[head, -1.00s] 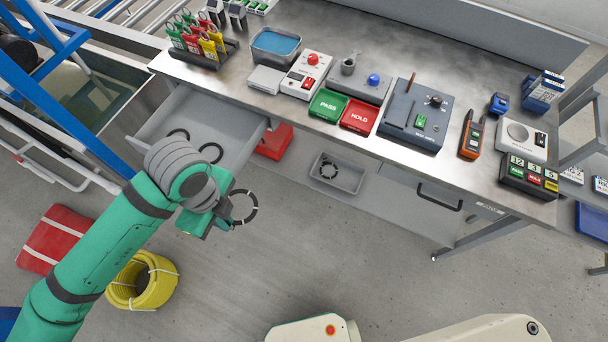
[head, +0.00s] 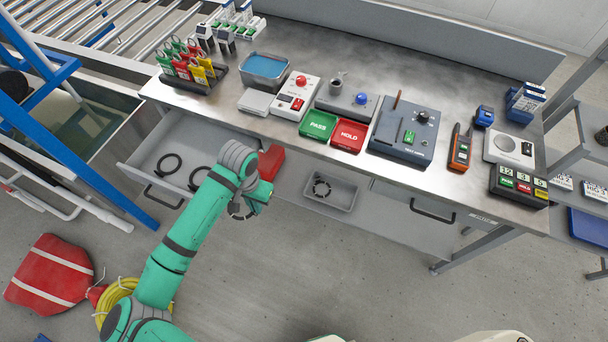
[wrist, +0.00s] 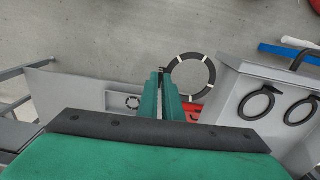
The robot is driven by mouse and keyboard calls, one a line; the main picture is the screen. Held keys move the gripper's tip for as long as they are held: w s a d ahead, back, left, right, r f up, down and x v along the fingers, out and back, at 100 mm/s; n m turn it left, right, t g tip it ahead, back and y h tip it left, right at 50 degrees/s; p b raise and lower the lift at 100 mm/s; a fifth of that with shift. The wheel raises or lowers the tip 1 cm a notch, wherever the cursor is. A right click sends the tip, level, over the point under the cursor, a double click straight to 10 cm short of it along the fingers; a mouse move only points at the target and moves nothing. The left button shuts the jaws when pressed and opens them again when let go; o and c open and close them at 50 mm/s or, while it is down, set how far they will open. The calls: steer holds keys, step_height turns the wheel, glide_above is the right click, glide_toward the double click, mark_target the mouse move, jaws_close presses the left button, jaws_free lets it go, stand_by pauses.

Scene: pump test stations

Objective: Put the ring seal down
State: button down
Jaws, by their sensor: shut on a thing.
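My gripper (head: 258,200) is shut on the ring seal (head: 236,214), a black ring with white marks. In the head view the ring shows partly, behind and below my gripper. In the wrist view the ring seal (wrist: 211,76) sticks out to the right of the fingertips (wrist: 162,74), in the air above the floor. My gripper is in front of the bench, just right of the open drawer (head: 128,150). Two plain black rings (head: 170,155) lie in that drawer. They also show in the wrist view (wrist: 257,92).
A grey bin (head: 343,201) holding a black slotted part stands on the lower shelf. A red bin (head: 270,160) is close beside my gripper. On the bench stand a green PASS tray (head: 318,125), a red HOLD tray (head: 347,136) and test devices. Yellow hose (head: 112,300) lies on the floor.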

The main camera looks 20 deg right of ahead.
steer(key=w+d+f+n, duration=0.3)
steer(key=w+f+n, duration=0.3)
steer(key=n, duration=0.1)
steer(key=shift+w+d+f, duration=0.3)
steer(key=shift+w+d, duration=0.1)
